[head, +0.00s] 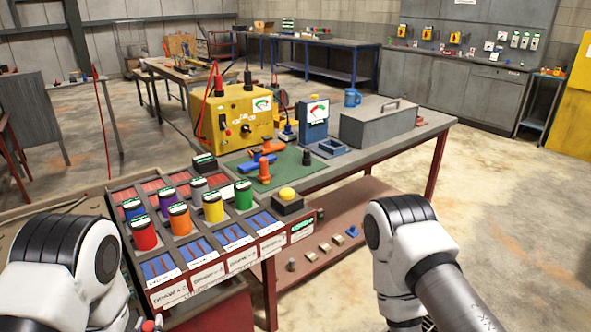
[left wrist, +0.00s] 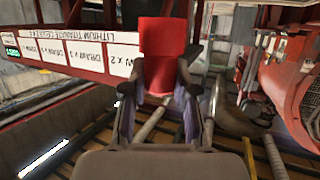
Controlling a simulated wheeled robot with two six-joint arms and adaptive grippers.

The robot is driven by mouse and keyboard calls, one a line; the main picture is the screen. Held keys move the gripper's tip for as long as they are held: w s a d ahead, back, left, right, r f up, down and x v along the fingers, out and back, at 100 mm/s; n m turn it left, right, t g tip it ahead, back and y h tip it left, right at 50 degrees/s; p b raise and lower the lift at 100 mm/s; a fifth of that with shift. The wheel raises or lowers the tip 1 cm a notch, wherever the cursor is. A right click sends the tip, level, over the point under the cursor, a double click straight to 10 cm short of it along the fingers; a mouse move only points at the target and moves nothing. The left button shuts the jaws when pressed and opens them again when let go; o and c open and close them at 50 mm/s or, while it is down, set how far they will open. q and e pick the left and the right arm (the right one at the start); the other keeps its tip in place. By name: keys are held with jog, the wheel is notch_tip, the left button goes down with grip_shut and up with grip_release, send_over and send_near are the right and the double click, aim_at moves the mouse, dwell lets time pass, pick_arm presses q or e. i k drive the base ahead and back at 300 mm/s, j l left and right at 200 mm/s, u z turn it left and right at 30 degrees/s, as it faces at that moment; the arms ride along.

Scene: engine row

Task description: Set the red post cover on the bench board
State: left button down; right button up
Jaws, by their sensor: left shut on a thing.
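My left gripper (left wrist: 160,100) is shut on the red post cover (left wrist: 165,50), which stands up from between its two fingers in the left wrist view. In the head view only a small part of the left gripper (head: 150,325) shows, low at the bottom edge beside the tray rack. A green board (head: 285,178) lies on the bench, well away from the gripper, with orange and blue pieces on it. My right arm comes in at the right, but its gripper is below the picture.
A slotted rack (head: 185,262) with colored cylinders stands between my left arm and the board. A yellow-topped button box (head: 288,204), a yellow meter box (head: 236,115) and a grey toolbox (head: 380,122) stand on the bench. A lower shelf (head: 345,205) holds small parts.

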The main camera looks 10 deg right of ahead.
aim_at(288, 171)
jog(key=i+l+z, duration=0.1)
jog(key=z, duration=0.4)
jog(key=i+l+z, duration=0.1)
jog(key=z, duration=0.35)
jog(key=i+l+z, duration=0.1)
jog(key=z, duration=0.4)
jog(key=i+z, duration=0.15)
jog(key=z, duration=0.35)
jog(key=i+z, duration=0.1)
jog(key=z, duration=0.35)
jog(key=i+u, duration=0.15)
jog(key=i, duration=0.45)
jog(key=i+u, duration=0.2)
jog(key=i, duration=0.45)
jog(key=i+u, duration=0.15)
jog(key=i, duration=0.45)
jog(key=i+l+u, duration=0.2)
jog(key=i, duration=0.4)
